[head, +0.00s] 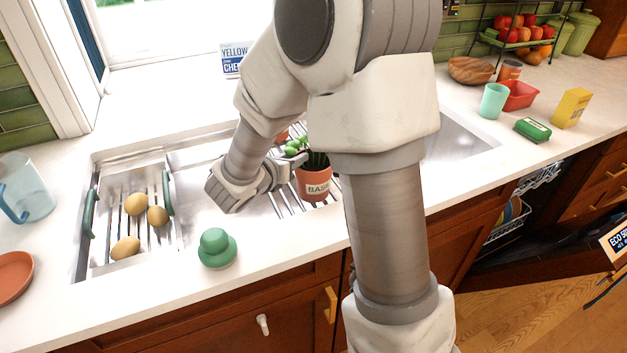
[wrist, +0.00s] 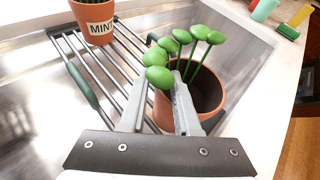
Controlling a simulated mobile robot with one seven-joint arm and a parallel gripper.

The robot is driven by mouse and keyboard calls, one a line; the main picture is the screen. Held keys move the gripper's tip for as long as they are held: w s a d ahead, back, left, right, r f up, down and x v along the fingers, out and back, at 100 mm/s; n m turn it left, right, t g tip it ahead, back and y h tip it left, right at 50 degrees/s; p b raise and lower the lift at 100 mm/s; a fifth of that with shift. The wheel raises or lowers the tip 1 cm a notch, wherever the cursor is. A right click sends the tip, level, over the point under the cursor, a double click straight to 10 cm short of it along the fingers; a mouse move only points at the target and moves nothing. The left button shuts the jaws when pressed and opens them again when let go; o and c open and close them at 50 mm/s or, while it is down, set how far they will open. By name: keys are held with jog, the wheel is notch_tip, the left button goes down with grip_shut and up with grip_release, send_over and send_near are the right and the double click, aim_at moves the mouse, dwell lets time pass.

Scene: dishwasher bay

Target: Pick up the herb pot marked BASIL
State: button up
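The BASIL pot (head: 314,187) is a terracotta pot with a cream label and a green plant, upright on the metal rack in the sink; my arm hides part of it in the head view. In the wrist view the pot (wrist: 211,91) shows round green leaves and a dark inside. My gripper (wrist: 162,88) reaches in from the pot's left side. Its two fingers stand apart, with the pot's near wall showing between them; leaves cover part of the fingertips, so contact is unclear. A similar pot marked MINT (wrist: 97,22) stands farther along the rack.
A green knobbed object (head: 217,250) stands on the front counter edge. A blue pitcher (head: 27,188) is far left. A teal cup (head: 493,101) and red container (head: 518,96) are right.

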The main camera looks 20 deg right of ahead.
grip_shut()
dwell(1.2)
